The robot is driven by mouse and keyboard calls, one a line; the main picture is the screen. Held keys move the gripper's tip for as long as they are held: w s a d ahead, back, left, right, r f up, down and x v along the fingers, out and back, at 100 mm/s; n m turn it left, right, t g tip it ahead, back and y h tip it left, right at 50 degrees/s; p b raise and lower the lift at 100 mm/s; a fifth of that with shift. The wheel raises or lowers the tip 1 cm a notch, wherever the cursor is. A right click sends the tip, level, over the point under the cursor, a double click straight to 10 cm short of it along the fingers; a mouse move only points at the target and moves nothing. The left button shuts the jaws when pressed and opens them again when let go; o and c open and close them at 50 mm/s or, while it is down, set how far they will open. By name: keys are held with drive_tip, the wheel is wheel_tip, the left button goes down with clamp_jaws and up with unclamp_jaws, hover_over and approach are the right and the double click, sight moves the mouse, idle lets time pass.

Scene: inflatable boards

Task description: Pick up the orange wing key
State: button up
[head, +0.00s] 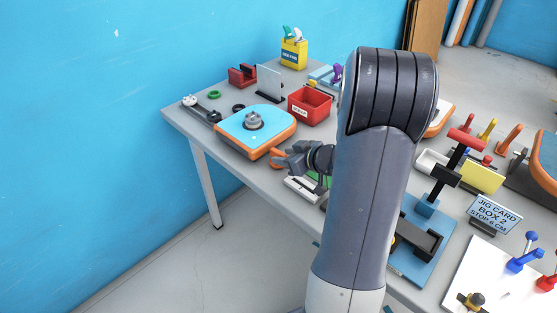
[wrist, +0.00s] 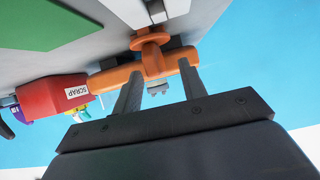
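My arm hides part of the table.
A blue-topped board with orange sides (head: 255,130) lies just behind my gripper. A red SCRAP bin (head: 310,105) stands behind it, also close by in the wrist view (wrist: 55,102). A blue stand (head: 418,245) and a jig card (head: 494,213) are on the right.

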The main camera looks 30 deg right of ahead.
sight(282, 154)
drive_tip(key=x, duration=0.3)
drive_tip(key=shift+w, duration=0.4)
clamp_jaws()
